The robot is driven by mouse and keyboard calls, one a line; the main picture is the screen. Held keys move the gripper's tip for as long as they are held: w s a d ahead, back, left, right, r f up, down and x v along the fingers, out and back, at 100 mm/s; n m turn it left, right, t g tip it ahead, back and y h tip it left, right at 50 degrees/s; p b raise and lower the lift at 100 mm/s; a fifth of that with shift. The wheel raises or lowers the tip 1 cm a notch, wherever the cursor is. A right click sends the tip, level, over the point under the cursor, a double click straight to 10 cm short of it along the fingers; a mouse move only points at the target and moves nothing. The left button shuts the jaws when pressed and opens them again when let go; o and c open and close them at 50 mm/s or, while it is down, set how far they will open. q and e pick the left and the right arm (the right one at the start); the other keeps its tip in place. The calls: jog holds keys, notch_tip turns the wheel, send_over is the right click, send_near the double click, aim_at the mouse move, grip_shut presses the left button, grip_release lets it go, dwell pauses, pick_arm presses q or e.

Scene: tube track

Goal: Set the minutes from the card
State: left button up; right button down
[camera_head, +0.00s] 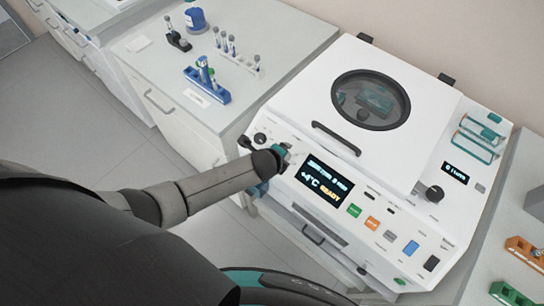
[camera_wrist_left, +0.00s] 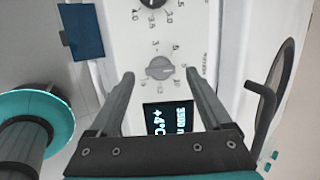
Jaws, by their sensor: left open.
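The white centrifuge (camera_head: 290,108) stands on the bench with its round-windowed lid closed. My left gripper (camera_head: 284,156) is at the left end of its sloped front panel. The left wrist view shows the gripper (camera_wrist_left: 160,73) open, its fingers on either side of a grey knob (camera_wrist_left: 160,68) with a numbered scale. I cannot tell whether they touch it. A black knob (camera_wrist_left: 153,3) with its own scale is beyond. The lit display (camera_head: 325,183) shows +4°C and READY. A white card (camera_head: 207,101) lies by the blue tube rack; its writing is too small to read.
A blue rack (camera_head: 213,93), a row of several tubes (camera_head: 238,58) and a blue-capped jar (camera_head: 196,20) stand on the left bench. A black dial (camera_head: 434,193) and small display (camera_head: 455,173) are at the centrifuge's right. The lid handle (camera_head: 337,139) sticks out behind the display.

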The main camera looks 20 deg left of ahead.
pick_arm(q)
jog(key=p+v, duration=0.2)
jog(key=v, duration=1)
jog(key=shift+s+r, duration=0.2)
jog(key=shift+r, duration=0.05)
jog(key=s+a+f+n+g+b, duration=0.1)
jog(key=s+a+f+n+b, duration=0.3)
jog(key=f, duration=0.6)
jog(key=s+f+n+g+b, duration=0.1)
jog(key=s+f+n+b, duration=0.3)
jog(key=f, duration=0.7)
jog(key=s+a+f+n+g+b, duration=0.1)
jog(key=a+f+n+b, duration=0.1)
jog(key=f+b, duration=0.6)
jog(key=s+f+n+g+b, duration=0.3)
jog(key=s+f+n+b, duration=0.4)
jog(key=s+f, duration=1.4)
jog(key=shift+s+f+n+b, duration=0.35)
jog(key=shift+s+n, duration=0.2)
jog(key=shift+n, duration=0.45)
jog(key=shift+w, duration=0.15)
